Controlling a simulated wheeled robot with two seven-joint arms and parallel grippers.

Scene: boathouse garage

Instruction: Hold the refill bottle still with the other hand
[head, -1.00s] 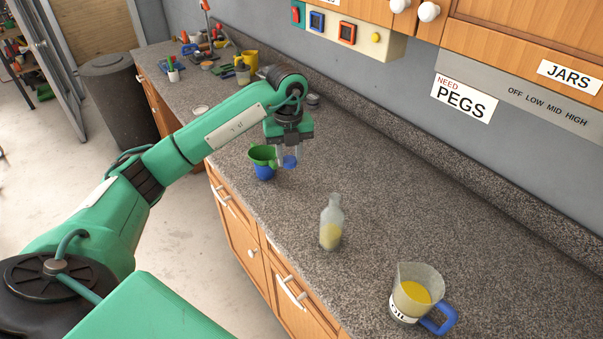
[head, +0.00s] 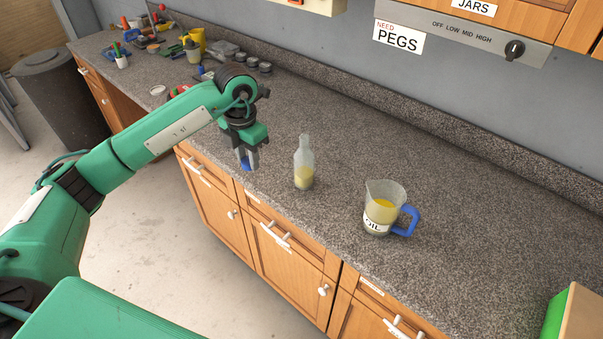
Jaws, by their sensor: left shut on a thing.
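The clear refill bottle (head: 304,172) stands upright and uncapped on the counter, with yellow liquid in its lower part. Nothing grips it. My left gripper (head: 247,162) is left of the bottle, apart from it, pointing down near the counter's front edge. Its fingers are shut on a small blue thing (head: 245,164), mostly hidden between them. A clear jug (head: 379,212) marked OIL, with yellow liquid and a blue handle, stands right of the bottle. My right gripper is not in view.
The grey speckled counter (head: 460,215) is bare behind and right of the jug. A green and pale box (head: 573,318) is at the lower right edge. Cups and tools, including a yellow cup (head: 197,38), crowd the far left end. A dark bin (head: 65,100) stands beyond it.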

